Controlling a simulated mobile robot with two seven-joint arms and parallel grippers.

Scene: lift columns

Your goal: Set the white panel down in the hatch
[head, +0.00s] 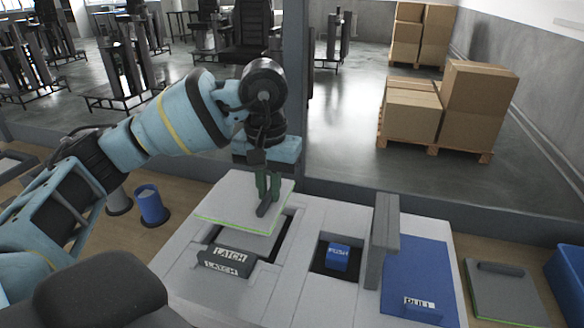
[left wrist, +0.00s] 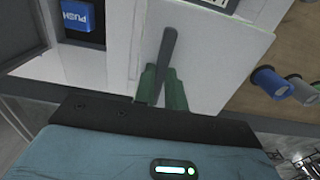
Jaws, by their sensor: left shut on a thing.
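The white panel (head: 235,205), with a green line along its near edge, is held over the left part of the grey-white console (head: 315,215). My left gripper (head: 267,190) points down and is shut on the panel's dark bar handle (head: 266,207). In the left wrist view the green fingers (left wrist: 161,88) close around the handle (left wrist: 166,55), with the panel (left wrist: 215,60) beyond. The hatch (head: 282,238) shows as a dark recess along the panel's right side; the panel hides much of it. The panel sits offset to the left of the recess. My right gripper is not in view.
A grey LATCH block (head: 226,260) stands in front of the hatch. Right of it are a blue PUSH button (head: 338,257), a grey upright post (head: 383,240) and a blue PULL panel (head: 420,275). A blue cup-like cylinder (head: 151,206) stands behind left. Another handled plate (head: 505,295) lies far right.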

